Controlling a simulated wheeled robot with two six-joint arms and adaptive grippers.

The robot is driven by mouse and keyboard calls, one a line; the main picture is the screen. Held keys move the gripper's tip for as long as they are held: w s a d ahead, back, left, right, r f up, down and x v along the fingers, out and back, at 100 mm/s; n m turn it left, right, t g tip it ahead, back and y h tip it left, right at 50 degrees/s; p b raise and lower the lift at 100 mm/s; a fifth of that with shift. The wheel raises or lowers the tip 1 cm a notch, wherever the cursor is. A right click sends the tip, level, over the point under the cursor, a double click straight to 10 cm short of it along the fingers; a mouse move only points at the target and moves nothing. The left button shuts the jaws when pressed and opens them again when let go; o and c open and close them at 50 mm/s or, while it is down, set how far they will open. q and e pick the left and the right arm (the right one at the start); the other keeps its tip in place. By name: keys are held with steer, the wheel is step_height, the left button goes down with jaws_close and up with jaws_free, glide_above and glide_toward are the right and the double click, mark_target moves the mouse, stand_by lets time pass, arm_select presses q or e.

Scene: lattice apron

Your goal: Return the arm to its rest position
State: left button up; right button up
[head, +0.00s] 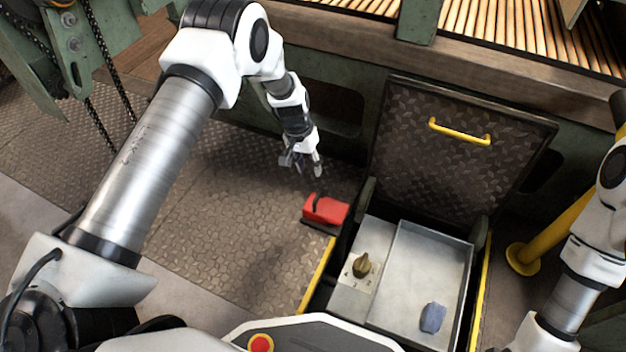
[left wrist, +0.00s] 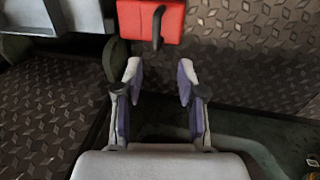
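My left gripper (head: 301,164) hangs over the patterned floor, up and to the left of a red block-like object with a black handle (head: 325,209). In the left wrist view the left gripper (left wrist: 160,82) has its two fingers spread apart with nothing between them. The red object (left wrist: 150,22) shows beyond the fingertips, apart from them. My right arm (head: 590,240) shows at the right edge, but its gripper is out of view.
An open floor hatch has its lid (head: 460,145) raised, with a yellow handle (head: 459,132). Inside are a metal tray (head: 420,270), a blue-grey lump (head: 432,318) and a brownish knob (head: 361,265). A yellow post (head: 550,235) stands right. Chains hang upper left.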

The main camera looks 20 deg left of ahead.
arm_select(q)
steer(key=shift+a+r, duration=0.2)
steer(key=shift+r, duration=0.75)
